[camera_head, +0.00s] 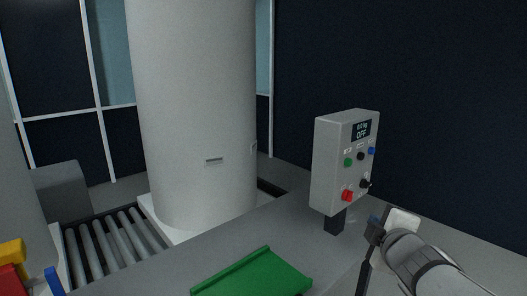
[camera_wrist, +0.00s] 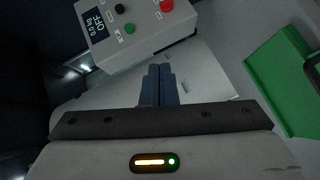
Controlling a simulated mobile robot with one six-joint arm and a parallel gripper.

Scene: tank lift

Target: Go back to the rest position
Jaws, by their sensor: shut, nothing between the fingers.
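My gripper (camera_wrist: 158,84) is shut and empty in the wrist view, with its dark fingers together in front of the grey control box (camera_wrist: 135,30). In the head view my gripper (camera_head: 374,232) is at the lower right, close to the control box (camera_head: 340,160) on its short dark post. A gap between the fingers and the box cannot be judged surely. The box's screen (camera_head: 361,130) reads 0.0 kg and OFF. Green, black, blue and red controls sit below the screen.
A green tray (camera_head: 255,274) lies on the grey counter (camera_head: 215,262), left of my arm. A large pale tank (camera_head: 195,110) stands behind, beside a roller conveyor (camera_head: 115,245). Red, yellow and blue items (camera_head: 12,254) are at the lower left edge. A dark wall is at the right.

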